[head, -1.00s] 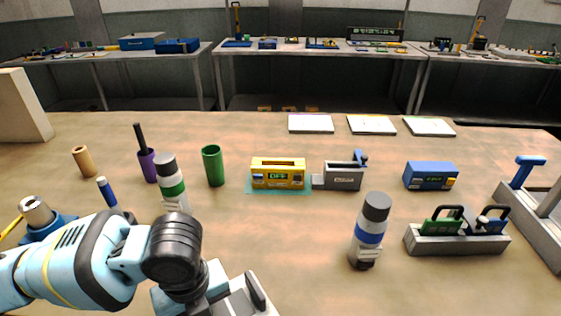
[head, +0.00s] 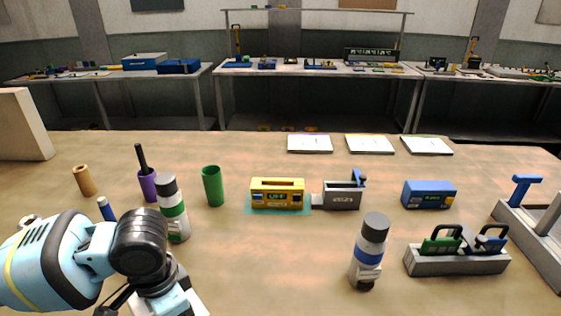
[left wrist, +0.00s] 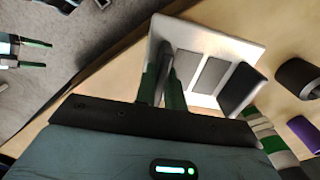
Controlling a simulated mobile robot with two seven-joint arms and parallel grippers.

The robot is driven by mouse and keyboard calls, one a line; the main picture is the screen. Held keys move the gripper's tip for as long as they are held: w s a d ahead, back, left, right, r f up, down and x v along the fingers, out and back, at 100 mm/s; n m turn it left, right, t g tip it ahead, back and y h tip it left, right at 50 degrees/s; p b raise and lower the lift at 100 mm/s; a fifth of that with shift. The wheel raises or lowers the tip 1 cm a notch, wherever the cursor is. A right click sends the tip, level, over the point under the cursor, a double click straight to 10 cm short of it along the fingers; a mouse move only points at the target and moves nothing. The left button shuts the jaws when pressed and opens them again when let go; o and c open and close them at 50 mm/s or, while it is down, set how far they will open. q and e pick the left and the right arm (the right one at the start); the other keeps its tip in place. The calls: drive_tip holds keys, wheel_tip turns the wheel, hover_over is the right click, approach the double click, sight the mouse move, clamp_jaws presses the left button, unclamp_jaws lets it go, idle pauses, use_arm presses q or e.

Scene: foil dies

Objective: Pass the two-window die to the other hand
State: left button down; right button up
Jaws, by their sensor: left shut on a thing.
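In the left wrist view my left gripper (left wrist: 164,92) has its green fingers shut on a thin dark grey plate (left wrist: 168,62), taken to be the two-window die. It is seen nearly edge-on, so its windows cannot be made out. It is over or at a white tray (left wrist: 196,30) with grey rectangular slots; whether it touches the tray is unclear. Another dark plate (left wrist: 241,90) stands at the tray's right side. My right gripper (left wrist: 34,55) shows at the far left of that view, above the floor, its green fingers apart and empty. It is not in the head view.
A white-and-green bottle (head: 173,210) stands close to my left arm, with a purple cup (head: 148,186) and green cup (head: 212,187) behind. A blue-banded bottle (head: 368,252) and a grey holder (head: 455,262) stand right. The table's front middle is clear.

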use_arm(q)
drive_tip(key=n, duration=0.1)
drive_tip(key=a+n, duration=0.1)
drive_tip(key=n, duration=0.1)
drive_tip(key=r+n, duration=0.1)
drive_tip(key=n, duration=0.1)
drive_tip(key=shift+w+a, duration=0.25)
drive_tip(key=shift+w, duration=0.1)
drive_tip(key=n, duration=0.2)
drive_tip(key=a+n, duration=0.1)
drive_tip(key=n, duration=0.1)
drive_tip(key=shift+w+r, duration=0.2)
drive_tip(key=shift+d, duration=0.1)
drive_tip(key=w+d+r, duration=0.1)
drive_tip(key=w+d, duration=0.4)
drive_tip(key=d, duration=0.4)
drive_tip(key=w+d+r+m, duration=0.1)
drive_tip(key=w+d+r, duration=0.1)
drive_tip(key=w+d, duration=0.3)
drive_tip(key=w+d+r, duration=0.2)
drive_tip(key=w+d, duration=0.3)
drive_tip(key=d, duration=0.8)
drive_tip(key=shift+m, duration=0.4)
